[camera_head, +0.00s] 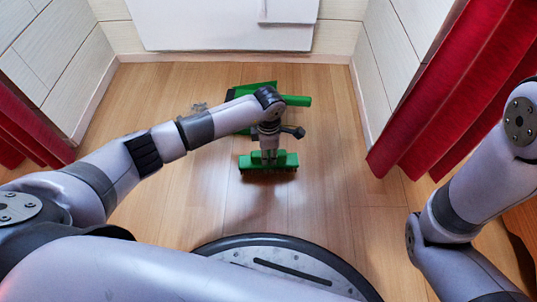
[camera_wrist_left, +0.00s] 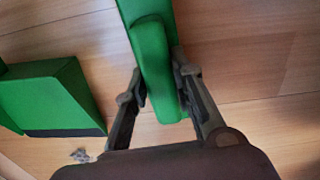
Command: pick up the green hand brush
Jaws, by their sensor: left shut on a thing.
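The green hand brush (camera_head: 284,161) has dark bristles along its lower edge and lies crosswise in the head view. My left gripper (camera_head: 268,152) comes down on its middle from above and is shut on it. In the left wrist view the brush (camera_wrist_left: 146,45) runs between the two dark fingers of the left gripper (camera_wrist_left: 160,80), with a finger against each side. I cannot tell for sure whether the bristles touch the floor. My right arm shows at the right of the head view, but its gripper is out of view.
A green dustpan (camera_head: 297,101) lies just beyond the brush, partly hidden by my left arm; it also shows in the left wrist view (camera_wrist_left: 48,95). Small grey debris (camera_head: 198,107) lies left of it. Red curtains (camera_head: 440,95) flank the wooden floor. A white panel stands at the back wall.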

